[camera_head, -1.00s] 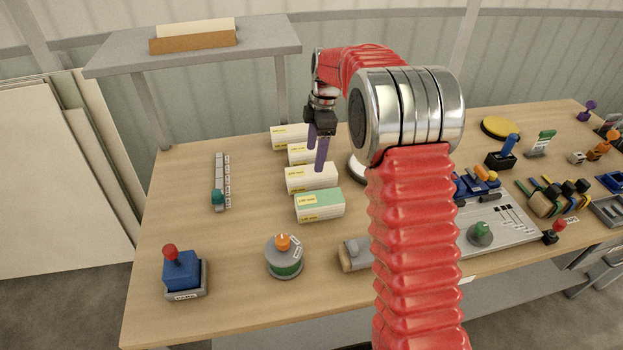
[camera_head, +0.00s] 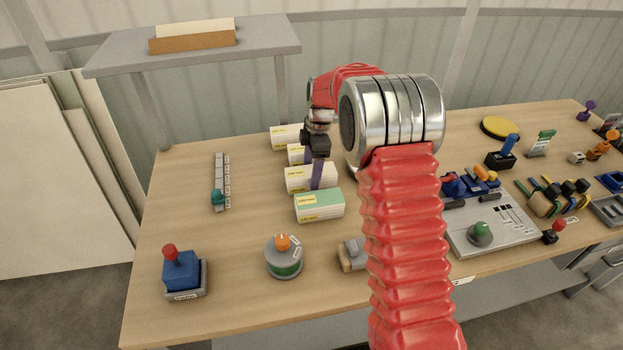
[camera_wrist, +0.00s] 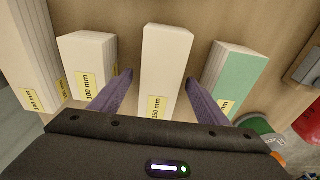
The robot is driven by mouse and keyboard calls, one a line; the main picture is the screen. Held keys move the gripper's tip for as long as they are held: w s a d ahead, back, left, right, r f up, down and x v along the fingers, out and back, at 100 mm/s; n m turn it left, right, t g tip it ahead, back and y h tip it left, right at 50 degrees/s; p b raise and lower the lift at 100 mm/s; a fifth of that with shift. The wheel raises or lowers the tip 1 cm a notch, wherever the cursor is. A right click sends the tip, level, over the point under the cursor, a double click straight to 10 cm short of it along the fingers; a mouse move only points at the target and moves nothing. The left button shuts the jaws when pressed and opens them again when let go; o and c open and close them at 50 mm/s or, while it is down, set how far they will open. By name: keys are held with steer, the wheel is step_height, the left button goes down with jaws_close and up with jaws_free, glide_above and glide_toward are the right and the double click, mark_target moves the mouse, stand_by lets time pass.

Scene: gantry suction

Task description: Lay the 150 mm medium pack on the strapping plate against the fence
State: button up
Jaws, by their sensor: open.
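The 150 mm medium pack (camera_head: 303,182) is a cream block with a yellow label, lying in a row of packs on the wooden bench. Its "150 mm" label reads in the wrist view, where the pack (camera_wrist: 168,55) lies between my two purple fingers. My gripper (camera_head: 312,173) is open and low over this pack, one finger on each long side; in the wrist view my gripper (camera_wrist: 158,80) shows gaps beside the pack. I cannot tell whether the fingertips touch the bench. I cannot pick out the strapping plate or its fence with certainty.
A green-topped pack (camera_head: 319,205) lies on the near side, and a 100 mm pack (camera_wrist: 88,60) on the other side, both close to my fingers. A grey raised shelf (camera_head: 115,62) stands at back left.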

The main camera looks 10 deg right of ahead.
mark_target(311, 171)
steer(key=shift+a+f, duration=0.1)
steer(key=shift+f, duration=0.65)
steer(key=shift+c, duration=0.5)
steer(key=c, duration=1.3)
steer(key=shift+r, duration=0.1)
step_height(311, 171, up, 10)
steer(key=shift+f, duration=0.1)
steer(key=shift+m, duration=0.3)
